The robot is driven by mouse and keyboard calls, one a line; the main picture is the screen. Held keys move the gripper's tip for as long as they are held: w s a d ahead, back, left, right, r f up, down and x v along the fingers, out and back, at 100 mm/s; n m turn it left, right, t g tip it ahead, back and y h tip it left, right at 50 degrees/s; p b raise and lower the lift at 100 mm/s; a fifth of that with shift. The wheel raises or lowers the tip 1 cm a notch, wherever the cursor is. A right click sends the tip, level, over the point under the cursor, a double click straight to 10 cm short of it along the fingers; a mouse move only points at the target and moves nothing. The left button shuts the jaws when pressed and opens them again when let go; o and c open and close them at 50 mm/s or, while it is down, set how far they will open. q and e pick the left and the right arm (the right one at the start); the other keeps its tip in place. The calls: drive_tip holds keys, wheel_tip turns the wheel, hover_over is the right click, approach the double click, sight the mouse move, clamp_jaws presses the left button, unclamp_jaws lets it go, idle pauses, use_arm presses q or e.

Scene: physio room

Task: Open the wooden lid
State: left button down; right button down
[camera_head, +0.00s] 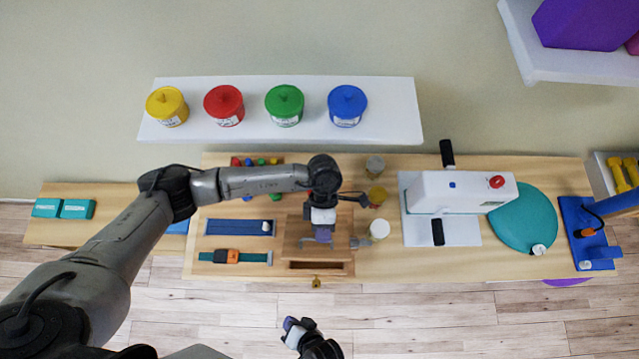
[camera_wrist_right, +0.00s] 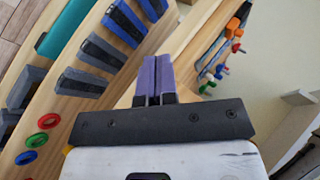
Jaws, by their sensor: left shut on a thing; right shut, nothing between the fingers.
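The wooden lid (camera_head: 296,241) belongs to a wooden box (camera_head: 345,268) near the table's front edge. A darker strip shows along the box's front, and a small brass-coloured clasp (camera_head: 316,282) sticks out there. How far the lid is raised is hard to tell from above. My left gripper (camera_head: 322,238) is over the lid, pointing down, with its fingers shut on it; the hand hides the grasp. My right gripper (camera_head: 288,323) is in front of the table, apart from the box. Its purple fingers are shut and empty in the right wrist view (camera_wrist_right: 155,76).
Blue (camera_head: 240,227) and teal (camera_head: 236,256) straps lie left of the box. Small jars (camera_head: 379,229) stand close on its right, and a white machine (camera_head: 460,192) is farther right. A shelf (camera_head: 390,122) with coloured tubs is behind. Open floor lies in front.

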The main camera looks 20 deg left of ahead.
use_arm(q)
drive_tip(key=shift+w+a+f, duration=0.15)
drive_tip(key=shift+a+f, duration=0.05)
use_arm(e)
drive_tip(key=w+d+r+m+t+h, duration=0.1)
drive_tip(key=w+d+r+m+t, duration=0.2)
drive_tip(key=m+t, duration=0.9)
drive_tip(key=w+d+r+m+t, duration=0.2)
drive_tip(key=d+r+m+t, duration=0.25)
drive_tip(key=m, duration=1.45)
drive_tip(key=shift+m, duration=0.5)
drive_tip(key=x, duration=0.9)
drive_tip(key=shift+s+a+f, duration=0.1)
drive_tip(key=shift+a, duration=0.15)
drive_tip(key=shift+w+a+r, duration=0.3)
drive_tip(key=shift+w+r, duration=0.45)
drive_tip(key=shift+r, duration=0.1)
drive_tip(key=shift+w+a+r, duration=0.25)
drive_tip(key=shift+w+r, duration=0.45)
drive_tip(key=shift+r, duration=0.15)
